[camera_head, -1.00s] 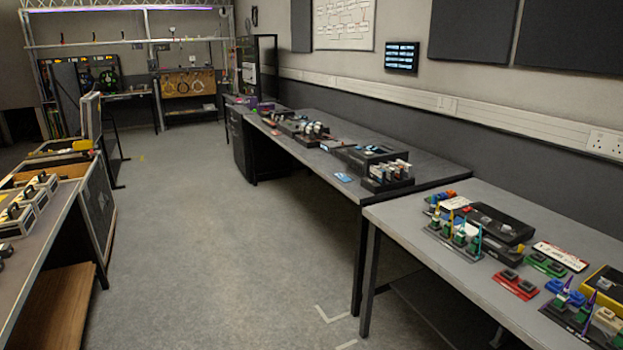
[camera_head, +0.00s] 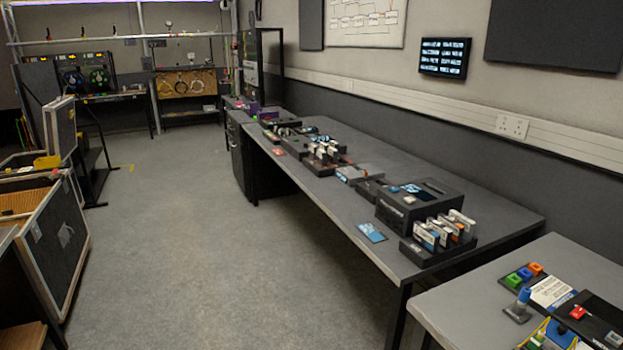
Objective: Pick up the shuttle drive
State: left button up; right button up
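I cannot tell for certain which item is the shuttle drive. A rack (camera_head: 418,251) at the near end of the middle table holds several upright slim cartridges (camera_head: 445,231) with white, blue and orange labels. Behind it stands a black box-shaped device (camera_head: 387,212) with a slot and a blue patch on top. A flat blue card-like item (camera_head: 372,232) lies left of the rack. Farther along the table, another group of upright pale cartridges (camera_head: 324,152) stands in a dark holder. Neither of my grippers is in view.
The long grey middle table (camera_head: 322,205) runs along the right wall. A nearer table (camera_head: 460,298) with coloured small parts is at bottom right. A flight case (camera_head: 62,240) stands at left. The grey floor (camera_head: 190,240) between is clear.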

aim_at(332, 153)
jog(key=i+z, duration=0.1)
jog(key=i, duration=0.55)
jog(key=i+j+z, duration=0.1)
jog(key=i, duration=0.6)
jog(key=i+j+z, duration=0.15)
jog(key=z, duration=0.3)
jog(key=i+j+z, duration=0.15)
jog(key=z, duration=0.35)
jog(key=j, duration=0.1)
